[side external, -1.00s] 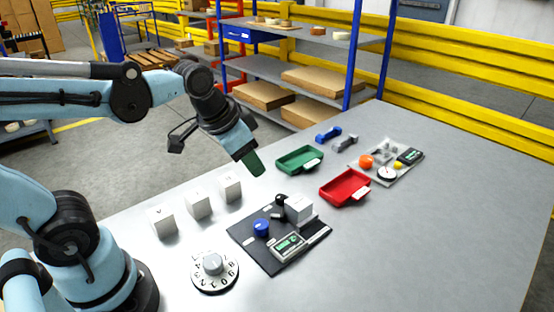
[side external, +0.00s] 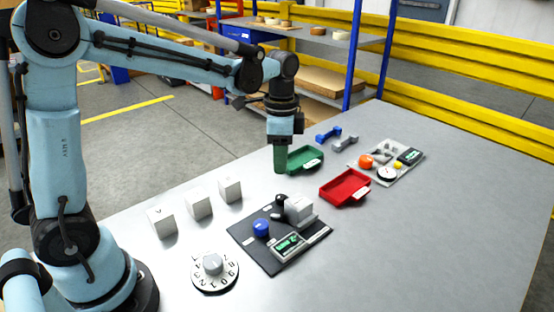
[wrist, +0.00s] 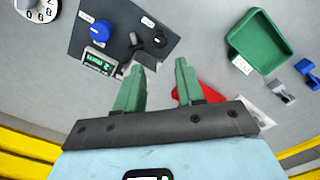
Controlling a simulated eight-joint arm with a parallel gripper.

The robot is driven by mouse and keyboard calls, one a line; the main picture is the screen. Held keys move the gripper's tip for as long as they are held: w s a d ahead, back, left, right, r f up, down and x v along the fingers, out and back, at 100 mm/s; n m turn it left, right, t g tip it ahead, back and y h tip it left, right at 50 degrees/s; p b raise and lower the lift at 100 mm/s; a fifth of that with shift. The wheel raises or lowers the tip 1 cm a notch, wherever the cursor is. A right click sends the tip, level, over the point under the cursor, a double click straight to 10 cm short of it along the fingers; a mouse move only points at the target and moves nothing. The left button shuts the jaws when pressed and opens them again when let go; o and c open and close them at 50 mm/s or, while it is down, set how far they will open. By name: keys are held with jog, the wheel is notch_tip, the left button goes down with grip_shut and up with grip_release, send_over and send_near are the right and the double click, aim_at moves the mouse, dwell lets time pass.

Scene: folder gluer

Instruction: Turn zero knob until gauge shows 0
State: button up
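A dark board (side external: 252,248) lies flat on the table. On it are a blue knob (side external: 261,228), a small black knob (wrist: 160,40) and a gauge with a lit green display (side external: 289,246). The display also shows in the wrist view (wrist: 98,61), but I cannot read its value. The labels are too small to read, so I cannot tell which knob is the zero knob. My gripper (side external: 280,172) points down above the table, behind the board and beside the green tray. In the wrist view its green fingers (wrist: 161,68) stand apart with nothing between them.
A numbered dial (side external: 215,272) and white cubes (side external: 198,205) are near the board. A green tray (side external: 305,160), red tray (side external: 345,188), dumbbells (side external: 328,134) and a second board (side external: 367,171) with an orange knob are farther right. The table's right front is clear.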

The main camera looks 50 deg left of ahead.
aim_at(281, 196)
notch_tip(281, 196, down, 10)
jog(key=shift+f, duration=0.1)
dwell(0.4)
jog(key=shift+c, duration=0.3)
grip_shut()
